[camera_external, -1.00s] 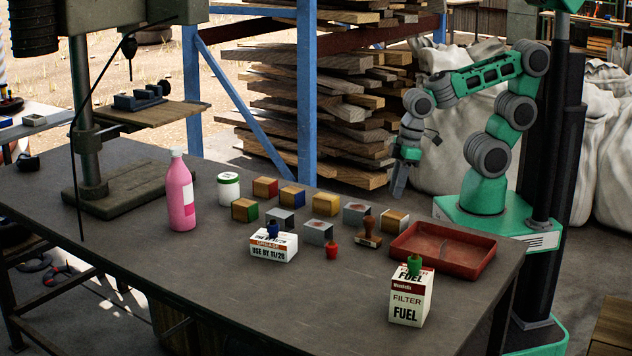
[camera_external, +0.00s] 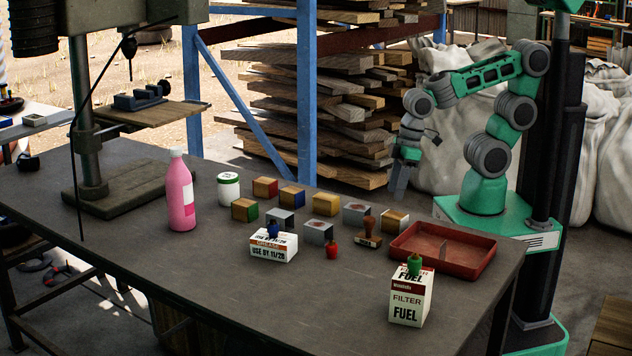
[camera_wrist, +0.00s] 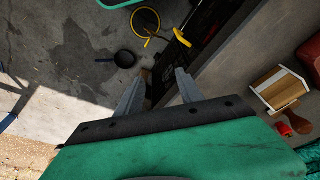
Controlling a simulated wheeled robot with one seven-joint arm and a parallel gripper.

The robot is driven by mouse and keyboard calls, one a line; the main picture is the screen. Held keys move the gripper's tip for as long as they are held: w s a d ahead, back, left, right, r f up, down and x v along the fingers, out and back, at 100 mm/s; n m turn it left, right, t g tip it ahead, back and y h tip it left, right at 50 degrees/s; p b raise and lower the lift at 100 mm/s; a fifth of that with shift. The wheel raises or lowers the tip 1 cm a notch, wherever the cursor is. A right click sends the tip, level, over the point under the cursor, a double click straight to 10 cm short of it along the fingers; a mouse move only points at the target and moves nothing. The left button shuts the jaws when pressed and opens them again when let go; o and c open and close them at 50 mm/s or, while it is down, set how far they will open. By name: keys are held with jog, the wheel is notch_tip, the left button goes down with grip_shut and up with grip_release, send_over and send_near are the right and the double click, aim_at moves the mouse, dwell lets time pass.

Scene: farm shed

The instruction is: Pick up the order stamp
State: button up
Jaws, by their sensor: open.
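Several stamps are on the workbench, and I cannot read which is the order stamp. A wooden-handled stamp (camera_external: 369,233) stands upright by the tray's left end; a brown handle also shows in the wrist view (camera_wrist: 291,117). A small red-topped stamp (camera_external: 332,251) stands to its left, nearer the front. A blue-handled stamp (camera_external: 273,231) sits on the grease box (camera_external: 274,248), and a green-handled one (camera_external: 414,266) on the fuel filter box (camera_external: 408,304). My gripper (camera_external: 399,192) hangs beyond the bench's back edge, pointing down, open and empty. Its spread fingers (camera_wrist: 160,88) show over floor.
A red tray (camera_external: 413,261) lies at the bench's right. Several coloured blocks (camera_external: 326,204) stand left of the wooden-handled stamp, one close behind it (camera_external: 394,222). A pink bottle (camera_external: 181,200) and white jar (camera_external: 228,186) are farther left. The bench's front middle (camera_external: 300,310) is clear.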

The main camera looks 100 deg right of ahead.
aim_at(369, 231)
jog(key=shift+o, duration=0.5)
